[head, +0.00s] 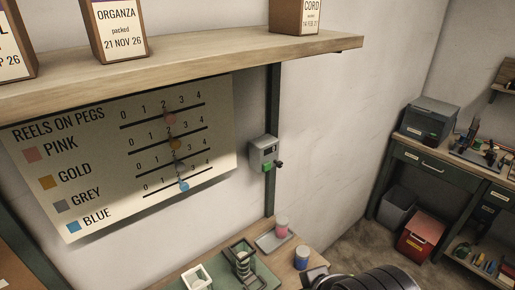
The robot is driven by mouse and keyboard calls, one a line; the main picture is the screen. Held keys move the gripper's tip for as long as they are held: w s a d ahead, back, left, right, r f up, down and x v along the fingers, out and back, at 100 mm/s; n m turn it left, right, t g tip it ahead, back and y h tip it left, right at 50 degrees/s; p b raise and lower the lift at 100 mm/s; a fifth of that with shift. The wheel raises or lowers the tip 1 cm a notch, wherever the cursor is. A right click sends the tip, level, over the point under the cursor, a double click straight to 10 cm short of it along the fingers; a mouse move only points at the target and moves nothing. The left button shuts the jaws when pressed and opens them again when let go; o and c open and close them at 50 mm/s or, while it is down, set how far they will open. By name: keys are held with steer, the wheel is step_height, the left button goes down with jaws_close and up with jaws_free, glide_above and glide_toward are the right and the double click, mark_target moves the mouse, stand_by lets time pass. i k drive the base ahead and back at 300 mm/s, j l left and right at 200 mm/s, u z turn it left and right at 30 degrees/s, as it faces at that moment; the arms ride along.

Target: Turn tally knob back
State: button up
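A small grey box (263,152) is fixed to the dark upright post (272,105) on the wall. It has a dark window on its face, a black knob (279,163) sticking out at its lower right and a green part (267,168) at its bottom. The window is too small to read. The tally board (110,185), headed "REELS ON PEGS", hangs to the left, with pink, gold, grey and blue rows, each with a round marker near 2. A dark part of my arm shows at the bottom edge; my gripper's fingers are not in view.
A wooden shelf (200,65) with labelled boxes overhangs the board. Below, a worktable holds a green mat with a fixture (243,262), a pink reel (281,226) on a tray and a blue-topped reel (301,257). A dark desk (440,170) stands right.

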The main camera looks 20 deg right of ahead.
mark_target(279, 163)
steer(key=l+u, duration=0.2)
steer(key=u, duration=0.25)
steer(key=l+u, duration=0.25)
steer(key=u, duration=0.2)
steer(key=l+u, duration=0.2)
steer(key=u, duration=0.25)
